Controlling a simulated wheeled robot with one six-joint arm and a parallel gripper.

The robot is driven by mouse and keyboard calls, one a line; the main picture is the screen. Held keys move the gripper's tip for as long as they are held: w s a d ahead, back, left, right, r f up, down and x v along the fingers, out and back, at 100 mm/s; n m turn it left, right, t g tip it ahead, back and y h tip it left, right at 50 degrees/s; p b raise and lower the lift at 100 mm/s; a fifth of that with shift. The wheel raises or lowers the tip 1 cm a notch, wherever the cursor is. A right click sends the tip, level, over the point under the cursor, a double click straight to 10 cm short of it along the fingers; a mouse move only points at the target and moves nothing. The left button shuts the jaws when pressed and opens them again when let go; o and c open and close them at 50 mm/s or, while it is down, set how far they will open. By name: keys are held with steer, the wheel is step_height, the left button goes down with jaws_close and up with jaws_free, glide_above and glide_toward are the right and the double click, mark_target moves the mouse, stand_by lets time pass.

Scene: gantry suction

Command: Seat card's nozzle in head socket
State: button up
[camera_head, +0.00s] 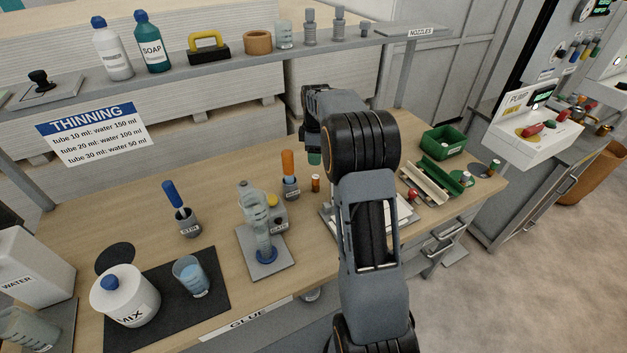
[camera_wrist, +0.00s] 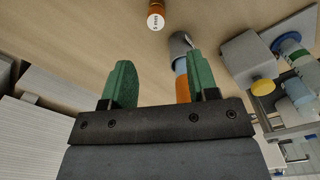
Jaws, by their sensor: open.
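My gripper (camera_wrist: 161,82) has green fingers, apart and empty, above the wooden bench; one green fingertip (camera_head: 314,157) shows in the head view. A small orange-brown cylinder (camera_head: 315,183) with a pale top stands on the bench near it. In the wrist view a similar cylinder (camera_wrist: 156,14) lies beyond the fingers, its white top marked with a size in mm that I read unsurely. A white sheet (camera_head: 403,212), perhaps the card, is mostly hidden behind my arm. A plate labelled NOZZLES (camera_head: 412,30) is on the shelf. I cannot make out the head socket.
An orange-handled tool (camera_head: 288,162) stands in a grey cup (camera_head: 291,188), close by the right finger in the wrist view. A glass column on a grey base (camera_head: 265,265) stands left of it. A green bin (camera_head: 444,143) and trays lie right.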

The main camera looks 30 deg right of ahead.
steer(key=s+a+r+m+t, duration=0.1)
steer(key=s+a+r+m, duration=0.3)
steer(key=s, duration=0.5)
steer(key=s+a+r+m+t, duration=0.1)
steer(key=s+a+r+m, duration=0.2)
steer(key=s+a+r, duration=0.2)
steer(key=s+a, duration=0.3)
steer(key=shift+s+a+m+t, duration=0.3)
steer(key=shift+s+m+t, duration=0.05)
steer(key=shift+m+t, duration=0.05)
steer(key=shift+o, duration=0.4)
steer(key=s+a+f+m+t, duration=0.1)
steer(key=s+a+f+m, duration=0.1)
steer(key=s, duration=0.5)
steer(key=shift+s+a+m, duration=0.2)
steer(key=shift+a+m, duration=0.05)
steer(key=shift+m, duration=0.45)
steer(key=m+g+h+p, duration=0.1)
steer(key=m+h+p, duration=0.1)
steer(key=m, duration=0.5)
glide_above(316, 183)
steer(key=s+a, duration=0.2)
step_height(316, 183, down, 8)
steer(key=shift+g, duration=0.3)
steer(key=x, duration=0.7)
steer(key=shift+w+d+f+p, duration=0.25)
steer(key=shift+w+f+p, duration=0.1)
steer(key=shift+w, duration=0.1)
steer(key=shift+p+x, duration=1)
steer(key=shift+x, duration=2.1)
